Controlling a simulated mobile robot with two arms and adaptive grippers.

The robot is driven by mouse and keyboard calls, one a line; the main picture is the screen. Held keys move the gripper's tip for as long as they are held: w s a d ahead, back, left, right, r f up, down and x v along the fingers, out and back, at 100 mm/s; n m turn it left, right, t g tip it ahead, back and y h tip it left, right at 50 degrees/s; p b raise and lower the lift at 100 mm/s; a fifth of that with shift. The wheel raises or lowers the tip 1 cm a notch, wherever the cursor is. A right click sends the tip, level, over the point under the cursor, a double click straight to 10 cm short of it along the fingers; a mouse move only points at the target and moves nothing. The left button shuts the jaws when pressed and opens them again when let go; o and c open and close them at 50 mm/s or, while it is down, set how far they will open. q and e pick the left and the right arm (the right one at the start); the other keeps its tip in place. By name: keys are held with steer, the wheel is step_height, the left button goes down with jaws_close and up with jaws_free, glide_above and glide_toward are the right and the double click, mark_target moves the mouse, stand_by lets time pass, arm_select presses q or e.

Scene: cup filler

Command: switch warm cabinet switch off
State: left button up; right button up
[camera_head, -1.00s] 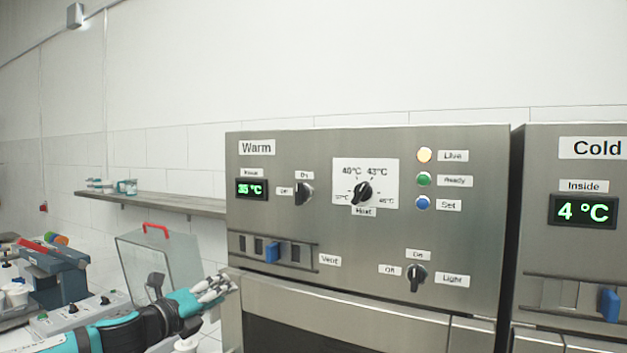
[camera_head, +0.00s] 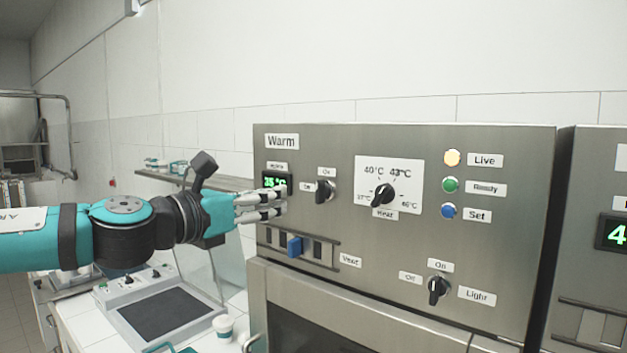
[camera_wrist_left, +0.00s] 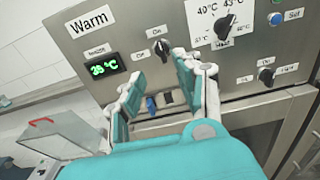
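The warm cabinet (camera_head: 400,260) has a black rotary switch (camera_head: 325,191) with "On" above it and "Off" to its left. Its handle looks upright, towards "On". My left gripper (camera_head: 285,204) is in front of the panel, left of the switch in the head view, and partly covers the green temperature display (camera_head: 273,181). In the left wrist view, the fingers (camera_wrist_left: 155,64) are spread and empty. The switch (camera_wrist_left: 162,50) shows just beyond the gap between the fingertips. I cannot see any contact with it. My right gripper is not in view.
A cold cabinet (camera_head: 590,180) stands at the right.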

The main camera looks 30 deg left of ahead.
mark_target(317, 186)
arm_select(q)
steer(key=w+p, duration=0.1)
steer(key=w, duration=0.2)
steer(key=w+p, duration=0.1)
steer(key=w, duration=0.2)
steer(key=w+p, duration=0.1)
steer(key=w, duration=0.3)
steer(key=shift+w+d, duration=0.1)
steer(key=shift+d, duration=0.3)
steer(key=shift+w+d+p, duration=0.15)
steer(key=shift+w+p, duration=0.15)
steer(key=shift+w, duration=1)
jaws_close()
